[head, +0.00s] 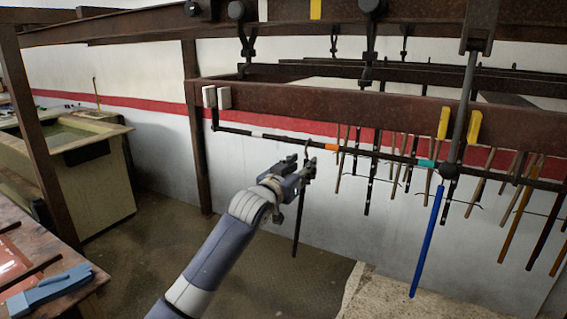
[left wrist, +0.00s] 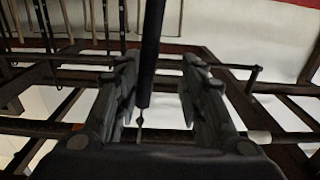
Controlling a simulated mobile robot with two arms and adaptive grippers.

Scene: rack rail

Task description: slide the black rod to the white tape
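The black rod (head: 299,222) hangs by a thin hook from the dark rail (head: 285,138), between the white tape (head: 257,135) and the orange tape (head: 332,147), nearer the orange. My left gripper (head: 304,168) is at the rod's upper part, below the rail. In the left wrist view the black rod (left wrist: 151,50) stands between the two fingers of the gripper (left wrist: 160,95). The fingers are apart, with a visible gap to the rod on the right. A pale band (left wrist: 258,136) on the rail there looks like the white tape. My right gripper is not in view.
A blue rod (head: 428,245) hangs farther right, past the teal tape (head: 427,163). Several thin rods hang behind the rail. A rusty beam (head: 300,104) runs above it.

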